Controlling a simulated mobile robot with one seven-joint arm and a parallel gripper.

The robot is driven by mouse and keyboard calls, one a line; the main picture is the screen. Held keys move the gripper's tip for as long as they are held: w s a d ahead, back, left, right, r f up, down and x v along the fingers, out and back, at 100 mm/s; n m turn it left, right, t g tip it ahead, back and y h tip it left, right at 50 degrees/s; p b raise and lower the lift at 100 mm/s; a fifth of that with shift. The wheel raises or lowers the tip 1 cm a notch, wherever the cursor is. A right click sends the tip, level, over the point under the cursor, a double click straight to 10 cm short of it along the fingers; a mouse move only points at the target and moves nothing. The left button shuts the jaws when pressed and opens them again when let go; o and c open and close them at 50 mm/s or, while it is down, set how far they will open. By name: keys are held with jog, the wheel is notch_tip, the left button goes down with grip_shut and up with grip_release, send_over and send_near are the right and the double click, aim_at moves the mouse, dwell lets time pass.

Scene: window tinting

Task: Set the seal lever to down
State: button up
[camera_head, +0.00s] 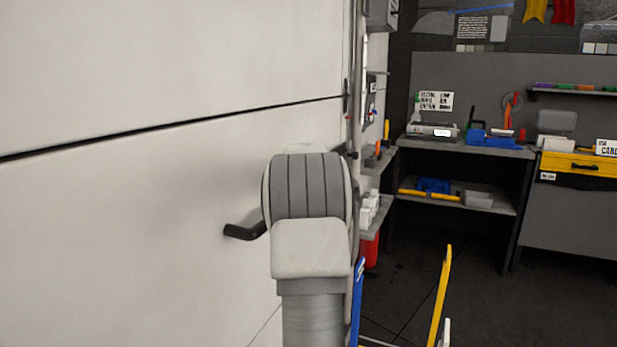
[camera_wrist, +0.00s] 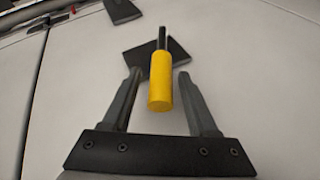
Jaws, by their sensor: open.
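In the wrist view a lever with a yellow grip (camera_wrist: 161,85) and a thin black stem, which looks like the seal lever, stands out in front of a dark square plate (camera_wrist: 137,56) on a pale panel. My gripper (camera_wrist: 158,76) is open, with one finger on each side of the yellow grip in the picture. Gaps show on both sides, and I see no contact. The depth between fingers and grip is hard to tell. In the head view my arm hides this place, and neither the yellow grip nor my fingertips can be made out.
A large pale panel (camera_head: 150,60) with a dark seam fills the left of the head view. A workbench (camera_head: 470,148) with tools stands at the back right, beside a yellow drawer (camera_head: 575,165). A red bin (camera_head: 370,250) is below a side shelf. Dark floor (camera_head: 480,290) lies open at right.

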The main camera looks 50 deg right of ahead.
jog(key=v, duration=1.7)
jog(key=shift+s+a, duration=0.15)
